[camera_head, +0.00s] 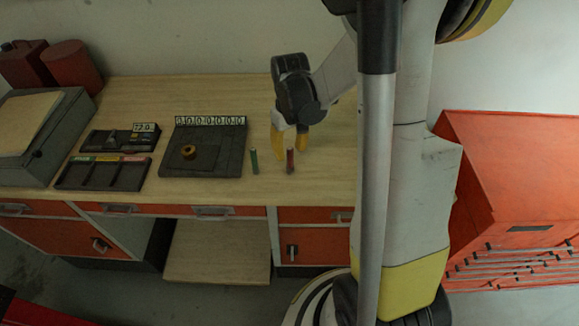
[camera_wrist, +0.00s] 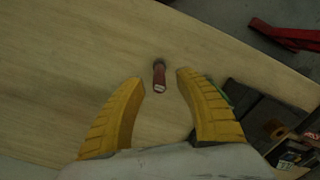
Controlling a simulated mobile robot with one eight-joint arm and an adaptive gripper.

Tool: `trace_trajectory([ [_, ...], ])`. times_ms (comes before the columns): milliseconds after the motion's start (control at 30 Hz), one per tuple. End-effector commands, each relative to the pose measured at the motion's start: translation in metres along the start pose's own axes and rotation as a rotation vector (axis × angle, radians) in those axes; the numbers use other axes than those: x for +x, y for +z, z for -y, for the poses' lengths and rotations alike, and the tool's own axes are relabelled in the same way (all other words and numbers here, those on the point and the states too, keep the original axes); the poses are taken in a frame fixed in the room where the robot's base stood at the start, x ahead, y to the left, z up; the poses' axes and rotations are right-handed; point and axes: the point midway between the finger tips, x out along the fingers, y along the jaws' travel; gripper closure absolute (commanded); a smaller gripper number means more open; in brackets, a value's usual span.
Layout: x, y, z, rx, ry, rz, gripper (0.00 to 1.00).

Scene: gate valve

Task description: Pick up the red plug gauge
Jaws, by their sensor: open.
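The red plug gauge (camera_head: 290,161) stands upright on the wooden bench near its front edge. In the wrist view the red plug gauge (camera_wrist: 159,76) shows as a short red cylinder with a dark end and a pale mark. My gripper (camera_head: 290,150) has yellow fingers, which are open and point down at the bench close to the gauge. In the wrist view my gripper (camera_wrist: 161,79) has one finger on each side of the gauge, with a gap to both. The gauge is not held. Its exact height relative to the fingertips is hard to tell.
A green plug gauge (camera_head: 254,161) stands just left of the red one. Further left are a dark block with a brass ring (camera_head: 189,152) and a compartment tray (camera_head: 104,173). An orange cabinet (camera_head: 510,190) stands at the right. Bare bench lies behind the gauges.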

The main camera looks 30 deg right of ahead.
Motion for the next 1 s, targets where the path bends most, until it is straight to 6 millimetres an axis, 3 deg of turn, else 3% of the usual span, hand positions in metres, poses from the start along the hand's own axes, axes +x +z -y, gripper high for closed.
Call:
trace_trajectory([
  [200,0.036,0.0,-0.001,0.0,0.0,0.0,0.59],
  [500,0.041,0.001,-0.001,0.0,0.0,0.0,0.59],
  [533,0.041,0.001,-0.001,0.0,0.0,0.0,0.64],
  [633,0.041,0.001,-0.001,0.0,0.0,-0.001,0.94],
  [667,0.041,0.001,-0.001,0.0,0.0,-0.001,1.0],
  [1000,0.041,0.001,-0.001,0.0,0.0,-0.001,1.0],
])
